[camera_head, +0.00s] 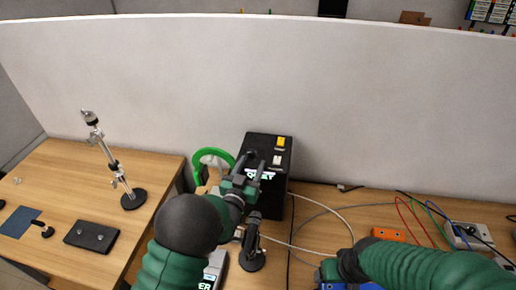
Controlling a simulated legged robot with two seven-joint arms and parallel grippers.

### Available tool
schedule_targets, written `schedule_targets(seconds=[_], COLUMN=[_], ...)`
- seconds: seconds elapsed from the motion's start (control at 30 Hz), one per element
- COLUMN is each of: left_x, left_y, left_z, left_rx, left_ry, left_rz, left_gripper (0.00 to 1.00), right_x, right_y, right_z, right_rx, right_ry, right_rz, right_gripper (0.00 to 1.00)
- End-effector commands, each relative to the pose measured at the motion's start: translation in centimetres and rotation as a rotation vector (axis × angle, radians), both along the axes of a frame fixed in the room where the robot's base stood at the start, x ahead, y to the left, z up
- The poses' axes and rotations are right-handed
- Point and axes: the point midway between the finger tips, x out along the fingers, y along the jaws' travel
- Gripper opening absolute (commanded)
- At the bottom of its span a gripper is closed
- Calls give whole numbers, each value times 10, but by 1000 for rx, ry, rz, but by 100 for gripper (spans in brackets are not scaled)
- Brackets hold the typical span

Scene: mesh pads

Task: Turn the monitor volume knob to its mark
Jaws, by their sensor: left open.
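A black box (281,170), which looks like the monitor, stands on the desk against the grey partition. A yellow switch and a pale switch sit on its upper face. A dark round shape that may be the volume knob (252,154) is at the left of that face. Its mark cannot be made out. My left gripper (250,168) is open in front of the box's upper left, its fingers pointing at the dark shape. I cannot tell whether they touch it. My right gripper (333,270) is low at the bottom edge, its fingers not clear.
A green ring (208,156) stands left of the box. A black-based stand (251,260) is below my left gripper. Cables, an orange block (388,234) and a grey socket box (465,235) lie to the right. A metal stand (133,198) is on the left desk.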

Motion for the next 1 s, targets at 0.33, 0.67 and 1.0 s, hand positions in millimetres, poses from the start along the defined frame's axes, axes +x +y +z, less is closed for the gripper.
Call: schedule_targets(seconds=[0.33,0.67,1.0], left_x=[60,64,63], left_y=[-20,-23,-20], left_z=[1,-1,0], left_rx=[4,3,1], left_ry=[-1,1,1], left_rz=[3,3,1], left_gripper=[50,46,2], right_x=[0,0,0], right_y=[0,0,0], right_z=[16,15,15], right_rx=[1,0,1], right_ry=[0,0,0], right_rz=[2,1,2], right_gripper=[72,72,72])
